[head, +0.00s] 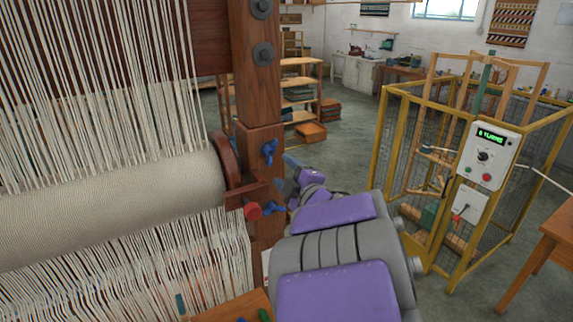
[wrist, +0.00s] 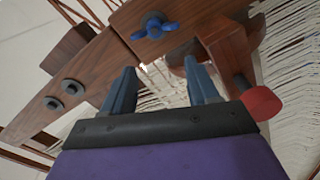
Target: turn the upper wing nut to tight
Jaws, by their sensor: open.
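The upper wing nut (head: 268,151) is blue and sits on the wooden loom post, just below a seam, its wings roughly upright in the head view. In the wrist view the blue wing nut (wrist: 155,29) lies beyond the fingertips, above the gap between them. My gripper (wrist: 159,66) is open and empty, its two blue-grey fingers apart. In the head view my gripper (head: 293,165) is just right of the upper wing nut, partly hidden by my arm. A lower blue wing nut (head: 272,208) is on the same post, partly hidden.
A red knob (head: 252,211) sticks out beside the lower wing nut; it also shows near my right finger in the wrist view (wrist: 262,103). The cloth roll (head: 110,195) and warp threads fill the left. A yellow-framed cage (head: 389,140) stands right, with open floor between.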

